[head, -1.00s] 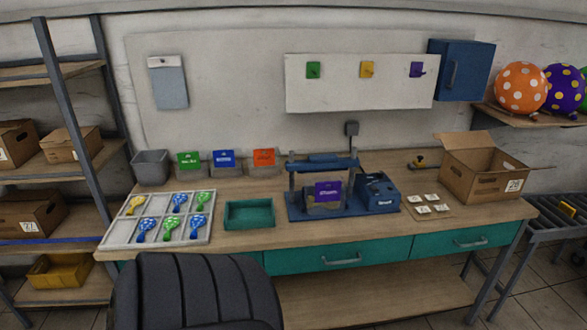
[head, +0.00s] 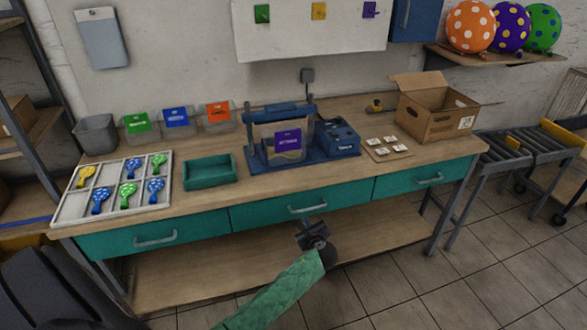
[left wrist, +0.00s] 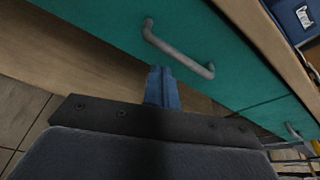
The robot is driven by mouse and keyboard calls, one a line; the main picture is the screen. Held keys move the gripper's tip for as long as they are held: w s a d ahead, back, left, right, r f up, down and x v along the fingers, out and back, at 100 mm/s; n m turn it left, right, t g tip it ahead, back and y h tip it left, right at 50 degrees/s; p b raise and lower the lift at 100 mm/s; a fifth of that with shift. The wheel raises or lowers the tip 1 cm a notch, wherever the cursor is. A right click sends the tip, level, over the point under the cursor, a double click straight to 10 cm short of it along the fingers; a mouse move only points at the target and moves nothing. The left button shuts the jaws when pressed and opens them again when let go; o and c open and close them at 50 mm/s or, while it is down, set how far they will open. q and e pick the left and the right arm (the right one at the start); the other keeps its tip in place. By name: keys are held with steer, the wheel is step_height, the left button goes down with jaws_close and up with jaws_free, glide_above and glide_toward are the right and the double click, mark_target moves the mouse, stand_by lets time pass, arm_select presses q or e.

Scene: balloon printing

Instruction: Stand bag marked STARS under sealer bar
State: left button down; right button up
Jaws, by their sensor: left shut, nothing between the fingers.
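A clear bag with a purple label (head: 288,143) stands upright in the blue sealer (head: 258,158), below its raised horizontal bar (head: 281,112). I cannot read the label well enough to tell whether it says STARS. Three more labelled holders stand at the back left: green (head: 138,122), blue (head: 176,117) and orange (head: 218,112). My left gripper (head: 312,232) is low in front of the bench, below the middle drawer and well away from the sealer. Its blue fingers are shut and empty in the left wrist view (left wrist: 162,88), close to a drawer handle. My right gripper is not in view.
A blue unit (head: 338,138), a card board (head: 388,148) and a carton (head: 437,108) are right. Drawer handles (head: 308,208) stick out near my left gripper.

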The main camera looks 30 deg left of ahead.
arm_select(q)
steer(key=w+a+r+m+t+y, duration=0.1)
steer(key=w+r+m+y, duration=0.1)
steer(key=r, duration=0.5)
steer(key=w+a+r+m+y, duration=0.1)
steer(key=w+r, duration=0.1)
steer(key=r, duration=0.6)
steer(key=p, duration=0.5)
glide_toward(292, 156)
steer(key=shift+y, duration=0.4)
steer(key=x, duration=0.5)
steer(key=shift+w+f, duration=0.1)
steer(key=shift+f, duration=0.15)
steer(key=shift+x, duration=0.85)
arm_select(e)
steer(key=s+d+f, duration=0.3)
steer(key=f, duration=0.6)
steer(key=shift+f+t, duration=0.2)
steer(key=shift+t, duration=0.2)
arm_select(q)
steer(key=shift+f, duration=0.15)
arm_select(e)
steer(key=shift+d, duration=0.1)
arm_select(q)
steer(key=shift+w+a, duration=0.35)
steer(key=shift+a, duration=0.15)
steer(key=shift+w+a, duration=0.15)
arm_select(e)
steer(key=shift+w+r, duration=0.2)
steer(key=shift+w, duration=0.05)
